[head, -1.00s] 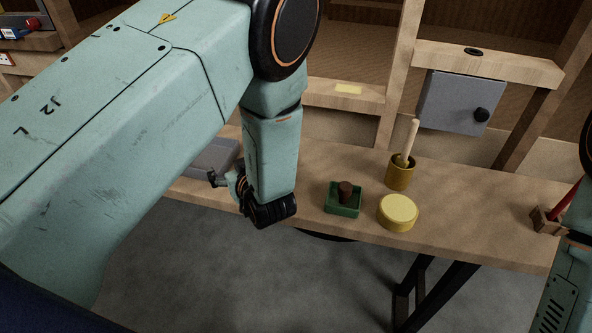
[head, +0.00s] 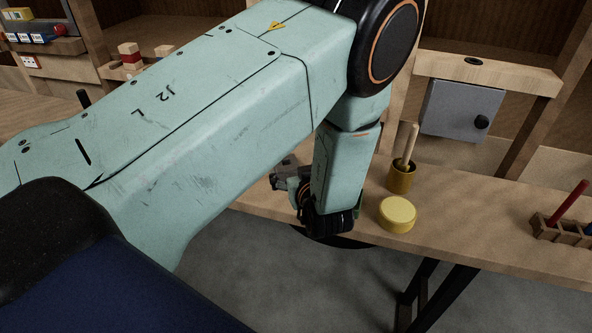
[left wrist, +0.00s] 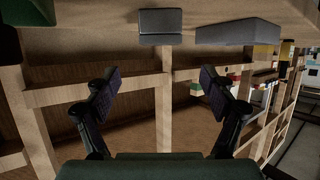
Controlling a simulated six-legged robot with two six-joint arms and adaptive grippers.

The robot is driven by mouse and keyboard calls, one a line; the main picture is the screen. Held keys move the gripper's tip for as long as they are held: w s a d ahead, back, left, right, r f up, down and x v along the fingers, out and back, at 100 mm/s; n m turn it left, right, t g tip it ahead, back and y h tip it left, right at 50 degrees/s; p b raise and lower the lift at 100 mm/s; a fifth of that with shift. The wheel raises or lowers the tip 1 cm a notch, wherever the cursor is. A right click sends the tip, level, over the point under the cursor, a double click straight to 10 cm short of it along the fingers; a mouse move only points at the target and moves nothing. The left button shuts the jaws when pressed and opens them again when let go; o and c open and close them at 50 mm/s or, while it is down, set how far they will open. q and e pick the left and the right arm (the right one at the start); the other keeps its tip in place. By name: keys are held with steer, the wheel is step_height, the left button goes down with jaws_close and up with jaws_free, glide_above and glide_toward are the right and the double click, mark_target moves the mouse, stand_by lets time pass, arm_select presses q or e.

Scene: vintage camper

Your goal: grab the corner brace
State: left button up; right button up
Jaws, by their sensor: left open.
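A small grey block-like piece (left wrist: 160,25), which looks like the corner brace, lies on the workbench. It is at the top middle of the left wrist view, which appears upside down; its full shape does not show. My left gripper (left wrist: 158,82) is open and empty, its two dark fingers apart, with the piece beyond them and off the line between the fingertips. In the head view the left gripper (head: 284,182) is low over the bench, left of the yellow round tin, and mostly hidden by my own arm. My right gripper is not in view.
A larger grey box (left wrist: 238,33) lies beside the piece, and a green tray (left wrist: 28,12) is on its other side. A yellow round tin (head: 397,214), a yellow cup (head: 401,179) with a wooden stick and a wooden rack (head: 562,229) stand on the workbench (head: 480,215).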

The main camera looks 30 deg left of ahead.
mark_target(287, 165)
arm_select(q)
steer(key=x, duration=0.2)
steer(key=shift+a+f, duration=0.2)
steer(key=shift+a, duration=0.15)
steer(key=shift+w+a+f+b, duration=0.1)
steer(key=shift+w+f+b, duration=0.1)
steer(key=shift+w+b, duration=0.15)
steer(key=x, duration=0.2)
steer(key=b+x, duration=0.1)
steer(key=x, duration=0.1)
steer(key=shift+w+a+f, duration=0.1)
steer(key=shift+a+f, duration=0.2)
steer(key=shift+f, duration=0.15)
steer(key=shift+d+r, duration=0.1)
steer(key=shift+d, duration=0.2)
steer(key=shift+c, duration=0.3)
steer(key=shift+a, duration=0.25)
steer(key=c, duration=0.5)
steer(key=shift+d, duration=0.2)
steer(key=c, duration=0.4)
steer(key=shift+a, duration=0.1)
steer(key=c, duration=0.5)
